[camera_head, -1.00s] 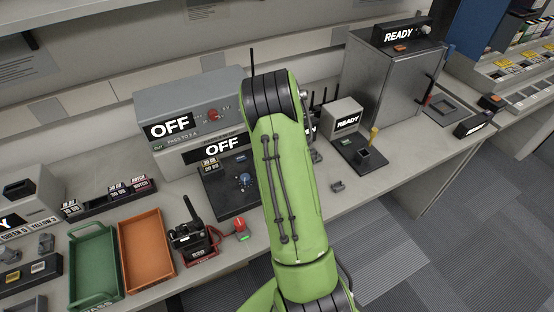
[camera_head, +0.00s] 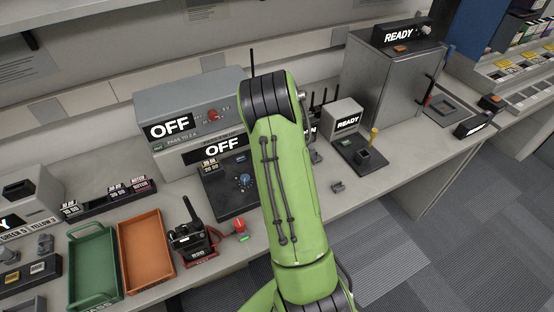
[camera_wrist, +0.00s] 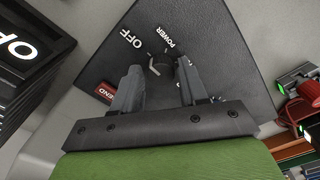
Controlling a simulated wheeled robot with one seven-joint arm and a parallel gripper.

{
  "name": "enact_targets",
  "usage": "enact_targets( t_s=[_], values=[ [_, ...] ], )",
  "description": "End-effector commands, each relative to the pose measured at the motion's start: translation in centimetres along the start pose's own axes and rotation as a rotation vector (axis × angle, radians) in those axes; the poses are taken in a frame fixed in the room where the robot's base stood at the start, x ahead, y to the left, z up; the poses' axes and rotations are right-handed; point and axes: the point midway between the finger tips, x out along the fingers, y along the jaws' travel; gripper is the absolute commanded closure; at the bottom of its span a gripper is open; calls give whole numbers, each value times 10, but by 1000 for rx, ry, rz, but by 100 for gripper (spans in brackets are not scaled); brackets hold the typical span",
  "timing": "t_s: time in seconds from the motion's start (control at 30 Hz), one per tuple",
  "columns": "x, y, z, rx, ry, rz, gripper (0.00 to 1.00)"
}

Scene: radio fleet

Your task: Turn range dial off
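In the wrist view a small dark dial (camera_wrist: 161,68) with a pale pointer edge sits on a black panel (camera_wrist: 225,50). White OFF and POWER lettering is printed beside it. My gripper (camera_wrist: 158,75) is open, with one finger on each side of the dial. The right finger overlaps the dial in the picture; I cannot tell if it touches. No range label is readable. In the head view the black panel (camera_head: 213,198) shows a blue knob (camera_head: 245,180); my green arm hides the panel's right part and my gripper.
A grey unit with OFF displays (camera_head: 170,127) and a red knob (camera_head: 213,116) stands behind the panel. A handheld radio (camera_head: 190,238) and a red button (camera_head: 239,225) are in front. Green (camera_head: 92,232) and orange (camera_head: 147,217) trays lie left.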

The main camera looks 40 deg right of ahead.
Motion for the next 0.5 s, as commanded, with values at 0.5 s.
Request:
enact_targets(
  t_s=[0.5],
  values=[
    [-25, 0, 0, 3, 1, 2, 43]
  ],
)
